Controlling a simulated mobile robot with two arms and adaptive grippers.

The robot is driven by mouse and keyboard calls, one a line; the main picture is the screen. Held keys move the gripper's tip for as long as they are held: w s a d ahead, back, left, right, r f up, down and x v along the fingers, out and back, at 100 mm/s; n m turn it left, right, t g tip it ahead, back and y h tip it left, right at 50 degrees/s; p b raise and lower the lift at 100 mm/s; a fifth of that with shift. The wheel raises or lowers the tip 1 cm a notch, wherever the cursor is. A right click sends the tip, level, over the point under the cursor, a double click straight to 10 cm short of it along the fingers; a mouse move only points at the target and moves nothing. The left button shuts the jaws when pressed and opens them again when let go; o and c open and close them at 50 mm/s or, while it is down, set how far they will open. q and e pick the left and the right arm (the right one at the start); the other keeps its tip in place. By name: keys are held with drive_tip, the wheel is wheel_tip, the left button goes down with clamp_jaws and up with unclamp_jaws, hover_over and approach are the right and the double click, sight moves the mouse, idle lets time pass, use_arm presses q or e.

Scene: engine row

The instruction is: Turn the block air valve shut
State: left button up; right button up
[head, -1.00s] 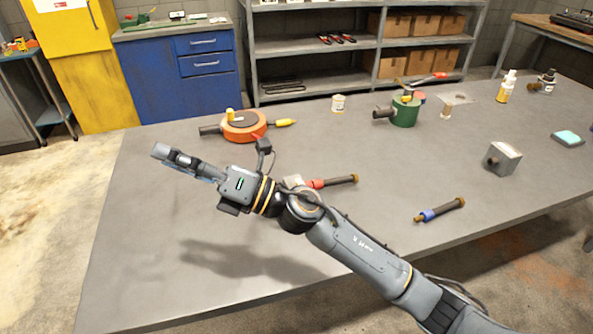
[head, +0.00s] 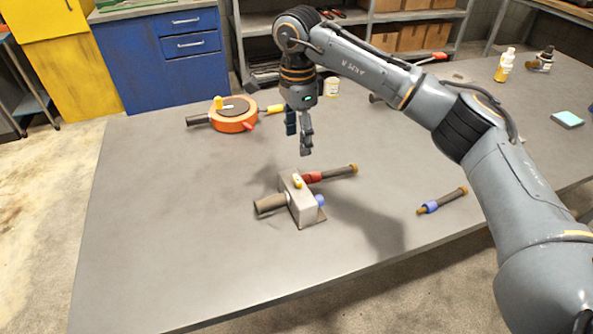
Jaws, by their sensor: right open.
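The block air valve is a light grey block (head: 303,206) on the table, with a brown-grey pipe stub (head: 270,204) on its left side. A small yellow handle (head: 297,181) sits on its top, and a blue part (head: 320,200) shows at its right. My right gripper (head: 298,144) is open and empty, pointing down above and slightly behind the valve, apart from it. My left gripper is out of view.
A red-collared hose end (head: 335,173) lies just behind the block; I cannot tell whether it joins it. A blue-collared one (head: 442,201) lies to the right. An orange round valve (head: 234,116) stands at the back left. The table's front left is clear.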

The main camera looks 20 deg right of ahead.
sight(297, 178)
wheel_tip(297, 178, down, 12)
drive_tip(key=p, duration=0.3)
drive_tip(key=shift+r, duration=0.1)
drive_tip(key=c, duration=1.2)
drive_tip(key=shift+o, duration=0.2)
